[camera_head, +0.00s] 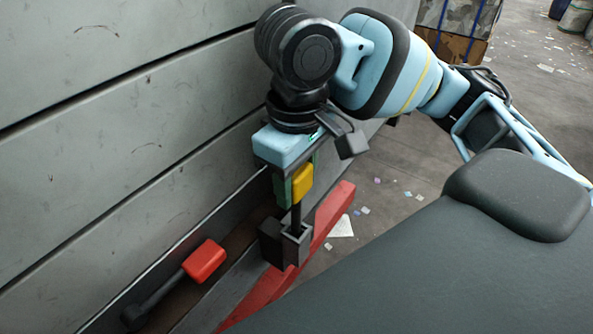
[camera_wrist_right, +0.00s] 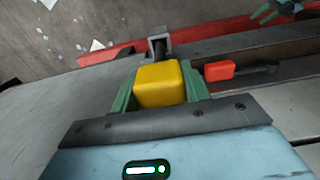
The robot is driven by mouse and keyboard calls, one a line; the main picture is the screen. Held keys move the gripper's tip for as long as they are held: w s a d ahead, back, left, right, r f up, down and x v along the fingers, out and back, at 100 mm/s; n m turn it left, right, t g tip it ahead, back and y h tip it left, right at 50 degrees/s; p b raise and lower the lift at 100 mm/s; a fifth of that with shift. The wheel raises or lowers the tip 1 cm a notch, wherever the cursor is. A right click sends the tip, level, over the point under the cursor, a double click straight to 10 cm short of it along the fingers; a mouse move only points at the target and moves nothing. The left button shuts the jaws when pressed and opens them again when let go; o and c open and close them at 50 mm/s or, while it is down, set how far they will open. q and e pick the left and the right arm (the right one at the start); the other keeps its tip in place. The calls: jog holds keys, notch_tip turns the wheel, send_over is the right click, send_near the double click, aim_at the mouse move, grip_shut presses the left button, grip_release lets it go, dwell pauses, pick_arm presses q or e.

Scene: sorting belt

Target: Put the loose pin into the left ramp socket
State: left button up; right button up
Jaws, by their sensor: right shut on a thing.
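My right gripper (camera_head: 296,190) is shut on the yellow head of a pin (camera_head: 303,179), with its green fingers on either side. The pin's dark shaft points down to a dark grey square socket (camera_head: 297,244). The shaft's lower end is at the socket's mouth; I cannot tell how deep it is. In the right wrist view, the yellow head (camera_wrist_right: 160,83) sits between the green fingers, with the socket (camera_wrist_right: 158,46) just beyond. What seems to be my left gripper (camera_wrist_right: 273,11) shows small at that view's top right; its opening is unclear.
A red-headed dark bar (camera_head: 204,260) lies in the channel beside the slatted grey wall (camera_head: 110,110), lower left of the socket. A red rail (camera_head: 334,208) runs behind the socket. Paper scraps litter the floor. Strapped boxes (camera_head: 455,28) stand at the top right.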

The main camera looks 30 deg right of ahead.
aim_at(297, 230)
dwell(0.8)
